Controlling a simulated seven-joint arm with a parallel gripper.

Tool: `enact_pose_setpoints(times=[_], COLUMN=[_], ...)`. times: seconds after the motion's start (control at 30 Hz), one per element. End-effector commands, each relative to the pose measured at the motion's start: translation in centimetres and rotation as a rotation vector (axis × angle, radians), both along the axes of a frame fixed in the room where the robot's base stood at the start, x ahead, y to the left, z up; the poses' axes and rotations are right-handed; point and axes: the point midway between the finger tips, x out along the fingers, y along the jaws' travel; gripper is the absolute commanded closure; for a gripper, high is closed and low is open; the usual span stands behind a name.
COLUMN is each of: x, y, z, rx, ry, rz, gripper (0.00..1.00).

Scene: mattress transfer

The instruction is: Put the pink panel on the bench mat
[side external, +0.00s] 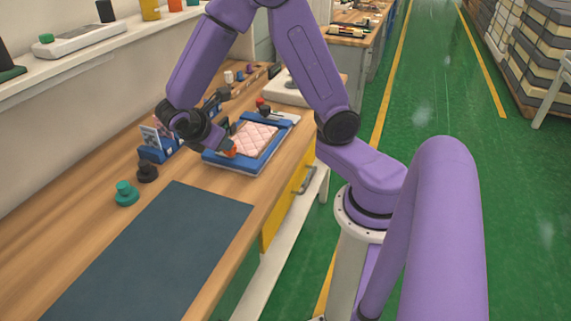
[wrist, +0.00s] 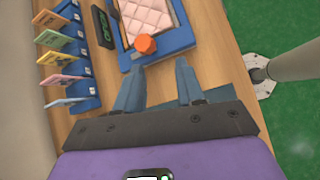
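The pink quilted panel (side external: 253,139) lies in a blue tray (side external: 238,167) on the bench; it also shows in the wrist view (wrist: 148,14). An orange knob (wrist: 145,44) sits at the panel's near edge. The bench mat (side external: 150,255) is a dark blue-grey sheet, flat and bare, on the near part of the bench. My gripper (wrist: 160,66) is open, its two fingers apart and nothing between them. It is at the tray's near end, with the knob just ahead of the fingertips. In the side view my wrist hides part of the fingers.
A blue rack (wrist: 85,65) of coloured cards stands left of the tray. A black knob (side external: 147,173) and a green knob (side external: 126,194) stand between the rack and the mat. A small dark display (wrist: 103,27) sits beside the tray. A wall shelf (side external: 90,40) runs along the left.

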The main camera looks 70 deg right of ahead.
Motion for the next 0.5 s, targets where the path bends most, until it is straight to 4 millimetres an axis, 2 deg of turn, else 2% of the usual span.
enact_pose_setpoints(times=[0.2, 0.4, 0.5], x=[-7.9, -15.4, -18.3], y=[4.4, 7.0, 7.7], z=[1.9, 3.1, 3.5], rx=[0.309, 0.582, 0.683], ry=[-0.083, -0.085, -0.068], rz=[-0.064, -0.137, -0.171], gripper=[0.62, 0.62, 0.62])
